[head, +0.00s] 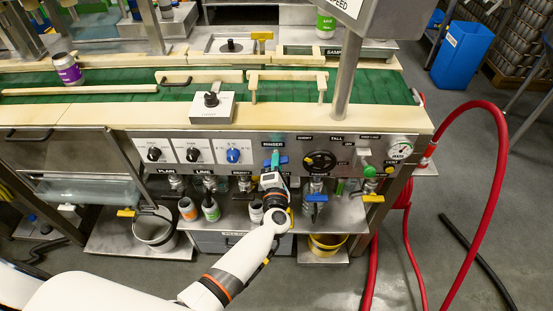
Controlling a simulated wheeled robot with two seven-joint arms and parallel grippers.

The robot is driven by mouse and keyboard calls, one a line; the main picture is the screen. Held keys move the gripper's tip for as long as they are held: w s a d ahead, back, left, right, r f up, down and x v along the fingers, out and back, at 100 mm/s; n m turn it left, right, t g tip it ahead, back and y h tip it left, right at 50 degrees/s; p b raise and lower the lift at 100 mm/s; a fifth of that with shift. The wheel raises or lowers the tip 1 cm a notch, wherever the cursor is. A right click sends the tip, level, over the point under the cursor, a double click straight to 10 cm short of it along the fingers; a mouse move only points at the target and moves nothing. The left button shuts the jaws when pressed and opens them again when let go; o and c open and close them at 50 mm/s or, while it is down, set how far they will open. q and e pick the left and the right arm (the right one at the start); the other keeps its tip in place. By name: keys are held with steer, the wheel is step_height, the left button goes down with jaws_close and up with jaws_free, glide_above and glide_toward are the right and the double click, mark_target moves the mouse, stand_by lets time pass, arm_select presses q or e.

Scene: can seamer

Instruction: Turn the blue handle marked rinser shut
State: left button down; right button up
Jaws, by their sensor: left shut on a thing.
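The blue handle (283,160) is just under the label marked RINSER (273,143) on the front panel of the machine. It is small and partly hidden by my left gripper; a teal piece shows beside it. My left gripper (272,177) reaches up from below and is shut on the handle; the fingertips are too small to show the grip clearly. The handle's exact angle is hard to tell. My right gripper is not in view.
Another blue handle (316,198) is close on the right, below a black round knob (320,161). Yellow handles (373,198), bottles (210,209) and a bucket (154,232) are around the lower shelf. A red hose (500,140) loops at the right.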

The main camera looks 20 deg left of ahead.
arm_select(q)
steer(key=shift+f+m+p, duration=0.1)
steer(key=shift+m+p, duration=0.7)
steer(key=shift+m, duration=1.1)
steer(key=c, duration=1.5)
jaws_free()
steer(key=b+v, duration=0.1)
steer(key=v, duration=1.1)
